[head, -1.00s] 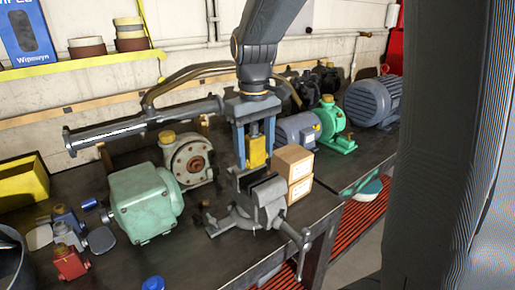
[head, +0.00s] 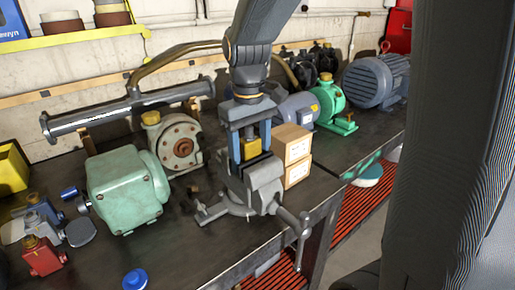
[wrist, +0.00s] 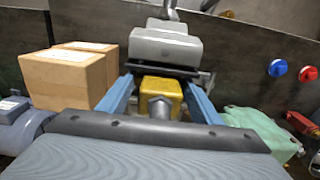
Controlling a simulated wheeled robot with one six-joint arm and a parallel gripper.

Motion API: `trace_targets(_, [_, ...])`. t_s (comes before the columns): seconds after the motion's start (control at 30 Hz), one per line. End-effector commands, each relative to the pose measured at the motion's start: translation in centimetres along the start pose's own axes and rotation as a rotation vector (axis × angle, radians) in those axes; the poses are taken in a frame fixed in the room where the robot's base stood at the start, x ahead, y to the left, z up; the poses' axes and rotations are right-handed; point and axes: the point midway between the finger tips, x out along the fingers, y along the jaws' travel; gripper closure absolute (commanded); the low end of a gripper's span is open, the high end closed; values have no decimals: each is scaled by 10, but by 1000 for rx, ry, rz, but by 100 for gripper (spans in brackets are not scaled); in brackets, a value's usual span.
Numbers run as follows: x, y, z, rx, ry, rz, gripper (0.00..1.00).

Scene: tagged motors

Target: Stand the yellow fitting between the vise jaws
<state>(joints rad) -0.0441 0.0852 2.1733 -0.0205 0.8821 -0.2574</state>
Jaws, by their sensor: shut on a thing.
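The yellow fitting (head: 252,147) is upright between the blue fingers of my gripper (head: 250,146), which is shut on it. The grey vise (head: 264,184) stands near the bench's front edge, directly below my gripper. In the head view the fitting's lower part is hidden at the vise jaws, so how deep it sits between them cannot be told. In the wrist view the fitting (wrist: 162,88) shows its yellow square body and a grey round stub, with the fingers (wrist: 160,98) on either side and the vise (wrist: 165,48) just beyond.
Stacked cardboard boxes (head: 292,150) stand close to the right of the vise. A green motor housing (head: 125,190) and a round flanged pump (head: 182,148) stand to the left. A long grey cylinder (head: 125,109) lies behind. A blue cap (head: 135,280) lies in front.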

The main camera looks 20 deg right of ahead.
Motion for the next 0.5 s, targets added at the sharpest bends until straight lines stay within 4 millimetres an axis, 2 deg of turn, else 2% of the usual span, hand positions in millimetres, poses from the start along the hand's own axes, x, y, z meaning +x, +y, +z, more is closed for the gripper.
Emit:
trace_targets(0.4, [8, 6, -2, 2, 0, -5, 68])
trace_targets(0.43, [8, 7, -2, 2, -1, -6, 40])
trace_targets(0.5, [9, 9, -3, 1, -2, -8, 28])
